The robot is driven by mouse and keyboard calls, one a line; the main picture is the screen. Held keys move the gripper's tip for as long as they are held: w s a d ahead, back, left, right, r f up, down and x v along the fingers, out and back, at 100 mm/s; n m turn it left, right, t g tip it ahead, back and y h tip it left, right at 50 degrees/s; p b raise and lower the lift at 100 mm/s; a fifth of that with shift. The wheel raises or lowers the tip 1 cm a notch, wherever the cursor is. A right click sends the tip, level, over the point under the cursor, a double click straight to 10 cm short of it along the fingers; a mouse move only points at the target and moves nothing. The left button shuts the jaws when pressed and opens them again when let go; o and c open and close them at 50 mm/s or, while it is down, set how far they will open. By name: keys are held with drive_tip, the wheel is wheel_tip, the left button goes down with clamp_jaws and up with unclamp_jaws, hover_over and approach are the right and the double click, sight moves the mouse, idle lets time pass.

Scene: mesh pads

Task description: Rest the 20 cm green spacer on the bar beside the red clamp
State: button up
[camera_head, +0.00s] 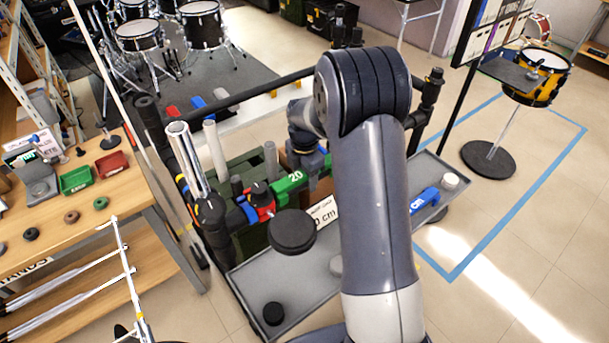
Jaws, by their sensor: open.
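The green spacer (289,182), marked 20, lies along the front bar (235,217). Its left end is right beside the red clamp (260,197); I cannot tell whether they touch. My gripper (309,164) is at the spacer's right part, open, with its fingertips mostly hidden. More green shows just right of the gripper, and my arm covers the bar beyond it. A black round knob or disc (292,231) is in front of the bar, below the spacer.
A grey tray (300,290) runs below the bar, with a black puck (273,313) at its left. A blue spacer (425,201) and a white cylinder (450,181) are at its right. Upright tubes (187,155) stand left. A wooden bench (95,215) is farther left.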

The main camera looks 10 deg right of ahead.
drive_tip(key=shift+r, duration=0.1)
wheel_tip(320, 180, up, 11)
drive_tip(key=shift+f+b, duration=0.15)
drive_tip(key=shift+b, duration=0.15)
idle(0.4)
wheel_tip(320, 180, down, 11)
drive_tip(key=shift+p, duration=0.4)
drive_tip(key=shift+r+p, duration=1.55)
drive_tip(key=shift+r, duration=1)
drive_tip(key=shift+f, duration=0.15)
